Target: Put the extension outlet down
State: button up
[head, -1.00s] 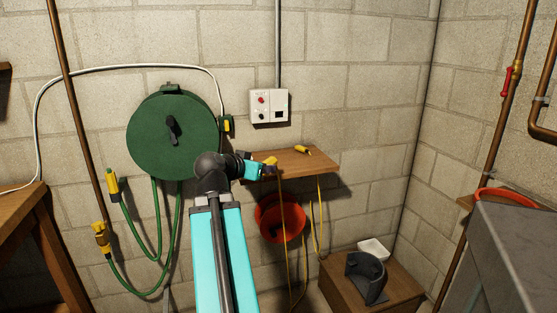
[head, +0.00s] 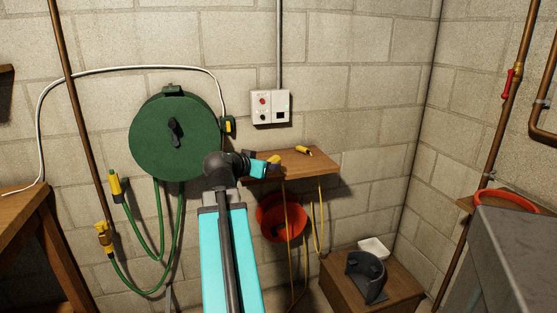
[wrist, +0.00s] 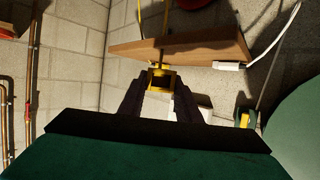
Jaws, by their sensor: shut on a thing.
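The extension outlet (head: 275,159) is a small yellow block with a yellow cord. My gripper (head: 266,165) is shut on it at the left part of a wooden wall shelf (head: 320,167). In the wrist view, my gripper (wrist: 160,84) has its two dark fingers either side of the yellow outlet (wrist: 161,72), whose square dark opening faces the camera. The outlet is close to the shelf edge (wrist: 225,47); I cannot tell whether it touches the shelf. My arm hides part of the shelf's left side in the head view.
Another yellow connector (head: 304,151) lies on the shelf, with yellow cords hanging below. The shelf's right part is clear.

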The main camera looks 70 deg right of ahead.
jog(key=shift+w+d+r+p, duration=0.15)
jog(key=shift+d+p, duration=0.65)
jog(key=shift+p, duration=3.25)
jog(key=p, duration=0.4)
jog(key=shift+d+p, duration=0.2)
jog(key=shift+p, duration=0.15)
jog(key=p, duration=0.4)
jog(key=shift+w+d+f+p, duration=0.1)
jog(key=shift+d+f+p, duration=0.25)
jog(key=shift+d, duration=1.3)
jog(key=shift+d+f+p, duration=0.15)
jog(key=shift+d+p, duration=0.45)
jog(key=shift+d, duration=1)
jog(key=shift+w+d+f+p, duration=0.1)
jog(key=shift+d+f+p, duration=0.25)
jog(key=shift+d, duration=1.3)
jog(key=shift+d+r, duration=0.1)
jog(key=shift+d, duration=0.25)
jog(key=shift+d+f+p, duration=0.15)
jog(key=shift+f+p, duration=0.05)
jog(key=shift+p, duration=0.15)
jog(key=shift+f+p, duration=0.45)
jog(key=shift+f, duration=1.2)
jog(key=shift+f, duration=0.1)
